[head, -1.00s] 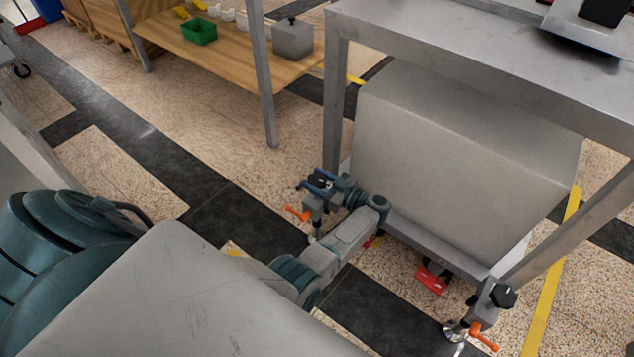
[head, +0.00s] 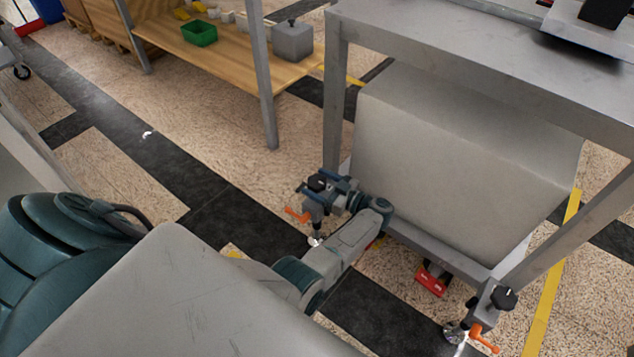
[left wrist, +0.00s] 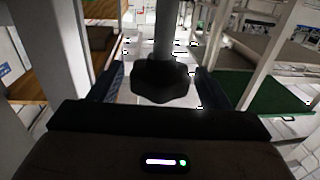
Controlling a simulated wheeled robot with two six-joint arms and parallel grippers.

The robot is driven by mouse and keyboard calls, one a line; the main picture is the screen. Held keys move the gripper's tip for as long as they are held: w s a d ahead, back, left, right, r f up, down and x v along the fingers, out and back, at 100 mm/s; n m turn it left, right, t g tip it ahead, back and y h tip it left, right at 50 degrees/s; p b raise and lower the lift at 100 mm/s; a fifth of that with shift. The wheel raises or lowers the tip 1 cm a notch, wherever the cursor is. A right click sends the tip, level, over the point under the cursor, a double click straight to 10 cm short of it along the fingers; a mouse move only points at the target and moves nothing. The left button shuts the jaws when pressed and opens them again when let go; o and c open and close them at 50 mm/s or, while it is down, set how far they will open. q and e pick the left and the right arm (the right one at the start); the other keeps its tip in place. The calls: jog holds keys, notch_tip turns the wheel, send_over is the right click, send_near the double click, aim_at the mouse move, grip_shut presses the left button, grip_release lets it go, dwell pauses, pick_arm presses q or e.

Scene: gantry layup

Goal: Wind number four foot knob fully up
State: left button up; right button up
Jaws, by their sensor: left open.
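A black lobed foot knob (head: 317,182) tops the near-left foot of the grey gantry frame, with an orange lever (head: 297,214) below it. No number shows on this foot, so I cannot tell which it is. My left gripper (head: 319,184) is at this knob, its blue fingers open on either side. In the left wrist view the knob (left wrist: 163,82) sits between the two spread fingers on its stem, with visible gaps at both sides. My right gripper is not in view.
Another foot with a black knob (head: 503,297) and an orange lever (head: 483,339) stands at lower right. A large grey box (head: 450,150) fills the space under the frame's top (head: 480,70). A red part (head: 431,281) is low beneath it. A wooden bench (head: 240,62) stands behind.

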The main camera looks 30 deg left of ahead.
pick_arm(q)
jog(key=d, duration=1)
jog(key=shift+w, duration=0.1)
jog(key=s+a+m+t+h+p, duration=0.1)
jog(key=s+a+m+t+h, duration=0.1)
jog(key=t, duration=0.3)
jog(key=s+a+m+t+h+p, duration=0.1)
jog(key=s+a+m+t+h, duration=0.1)
jog(key=m+t, duration=0.3)
jog(key=s+a+m+t+h+p, duration=0.1)
jog(key=s+a+m+t+h, duration=0.1)
jog(key=s+m+t+h, duration=0.1)
jog(key=shift+s+a+m+t+h, duration=0.2)
jog(key=shift+m+t, duration=0.1)
jog(key=shift+t, duration=0.3)
jog(key=shift+s+a+m+t+h, duration=0.1)
jog(key=shift+m+t+h, duration=0.15)
jog(key=shift+t, duration=0.35)
jog(key=shift+m+h, duration=0.45)
jog(key=b+x, duration=0.2)
jog(key=x, duration=0.8)
jog(key=shift+w+r, duration=0.15)
